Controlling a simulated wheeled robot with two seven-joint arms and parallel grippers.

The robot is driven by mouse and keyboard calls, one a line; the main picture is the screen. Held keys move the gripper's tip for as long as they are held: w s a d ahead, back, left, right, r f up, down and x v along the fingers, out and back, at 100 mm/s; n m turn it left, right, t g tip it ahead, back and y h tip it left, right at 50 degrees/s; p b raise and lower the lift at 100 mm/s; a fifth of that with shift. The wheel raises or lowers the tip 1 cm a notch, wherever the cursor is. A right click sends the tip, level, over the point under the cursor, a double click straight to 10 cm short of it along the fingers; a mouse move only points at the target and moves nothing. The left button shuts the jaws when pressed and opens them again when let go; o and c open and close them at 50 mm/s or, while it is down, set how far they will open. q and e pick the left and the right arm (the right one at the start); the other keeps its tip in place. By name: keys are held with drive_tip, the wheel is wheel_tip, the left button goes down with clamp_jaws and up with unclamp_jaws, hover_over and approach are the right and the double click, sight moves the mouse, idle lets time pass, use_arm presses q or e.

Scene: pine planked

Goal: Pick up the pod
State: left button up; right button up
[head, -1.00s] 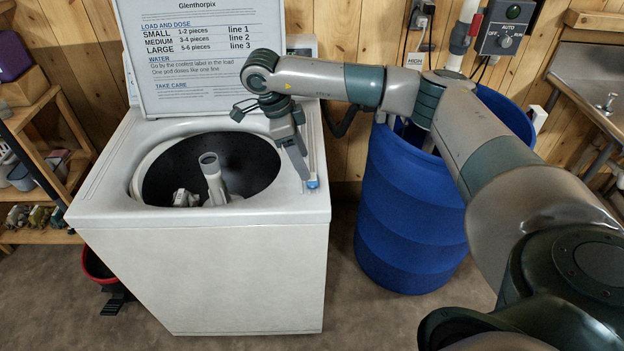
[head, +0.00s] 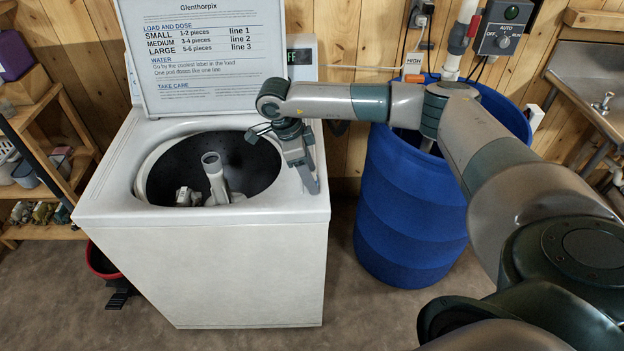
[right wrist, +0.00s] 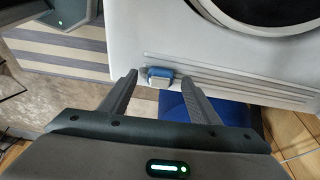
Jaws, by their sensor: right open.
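The pod (right wrist: 160,76) is a small blue and white block on the right front of the washing machine's white top (right wrist: 140,40), at the end of the ridged strip. In the right wrist view it lies between the tips of my right gripper (right wrist: 161,80), which is open, with a finger on either side. I cannot tell whether either finger touches it. In the head view my right gripper (head: 314,188) hangs over that right edge and hides the pod. My left gripper is not in view.
The washer's open tub (head: 180,160) with its agitator (head: 213,180) lies left of my right gripper. The raised lid (head: 205,55) stands behind. A blue barrel (head: 405,220) stands right of the washer, under my right arm. Shelves (head: 45,150) are at the left.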

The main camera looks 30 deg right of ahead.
drive_tip(key=c, duration=1.1)
drive_tip(key=shift+c, duration=0.2)
drive_tip(key=shift+r, duration=0.2)
drive_tip(key=shift+r+b, duration=0.2)
drive_tip(key=shift+b, duration=0.2)
wheel_tip(320, 180, up, 3)
drive_tip(key=shift+s+r+b, duration=0.1)
drive_tip(key=shift+b, duration=0.9)
drive_tip(key=s+r+b, duration=0.2)
drive_tip(key=s+r, duration=0.5)
drive_tip(key=s, duration=0.4)
drive_tip(key=shift+s+a+b, duration=0.25)
drive_tip(key=shift+a+b, duration=0.15)
